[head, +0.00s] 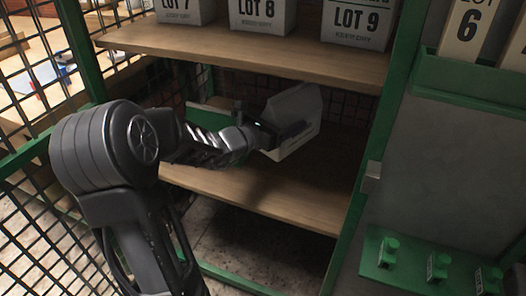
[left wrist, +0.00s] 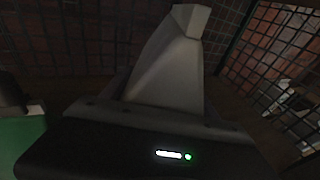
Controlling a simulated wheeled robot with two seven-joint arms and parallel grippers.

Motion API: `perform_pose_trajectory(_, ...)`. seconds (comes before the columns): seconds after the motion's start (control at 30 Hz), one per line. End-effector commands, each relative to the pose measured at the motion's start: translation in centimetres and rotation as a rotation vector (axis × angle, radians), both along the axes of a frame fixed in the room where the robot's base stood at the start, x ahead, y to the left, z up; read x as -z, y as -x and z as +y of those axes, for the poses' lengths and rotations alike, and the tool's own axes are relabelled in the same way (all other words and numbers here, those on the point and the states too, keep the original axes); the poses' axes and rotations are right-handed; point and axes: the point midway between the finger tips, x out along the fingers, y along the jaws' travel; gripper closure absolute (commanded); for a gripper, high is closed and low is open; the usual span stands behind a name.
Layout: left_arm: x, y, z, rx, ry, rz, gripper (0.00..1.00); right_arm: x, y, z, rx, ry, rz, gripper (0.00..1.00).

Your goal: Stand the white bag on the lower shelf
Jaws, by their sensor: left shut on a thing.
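The white bag (head: 297,105) is in the shelf bay between the upper and lower boards in the head view. It looks slightly tilted, and its base is close over the lower shelf (head: 250,190); I cannot tell whether it touches. My left gripper (head: 285,135) is shut on the bag from its left side and hides part of it. In the left wrist view the bag (left wrist: 170,70) rises beyond the dark gripper body (left wrist: 165,145), narrowing to a folded top. The fingertips are hidden there. My right gripper is not in view.
The upper shelf (head: 220,52) carries white bags marked LOT 7 (head: 178,10), LOT 8 (head: 262,14) and LOT 9 (head: 357,20). Green posts (head: 385,120) and black mesh (head: 40,220) frame the bay. The front of the lower shelf is clear. A green panel (head: 207,115) stands behind my arm.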

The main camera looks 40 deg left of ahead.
Motion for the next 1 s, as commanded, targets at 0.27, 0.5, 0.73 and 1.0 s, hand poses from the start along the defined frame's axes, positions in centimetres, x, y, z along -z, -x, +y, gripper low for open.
perform_pose_trajectory(0.27, 4.8, 0.0, 0.0, 0.001, 0.003, 0.0, 1.0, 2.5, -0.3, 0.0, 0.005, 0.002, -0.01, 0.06)
perform_pose_trajectory(0.5, 5.9, -0.1, 0.0, 0.001, -0.001, -0.004, 1.0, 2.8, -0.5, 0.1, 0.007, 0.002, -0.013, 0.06)
perform_pose_trajectory(0.73, 6.0, 0.0, 0.0, 0.001, -0.001, -0.003, 1.0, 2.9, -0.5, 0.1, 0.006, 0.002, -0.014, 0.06)
perform_pose_trajectory(1.0, 9.5, 0.0, 0.0, 0.002, 0.002, -0.002, 1.0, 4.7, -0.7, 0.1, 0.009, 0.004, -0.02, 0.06)
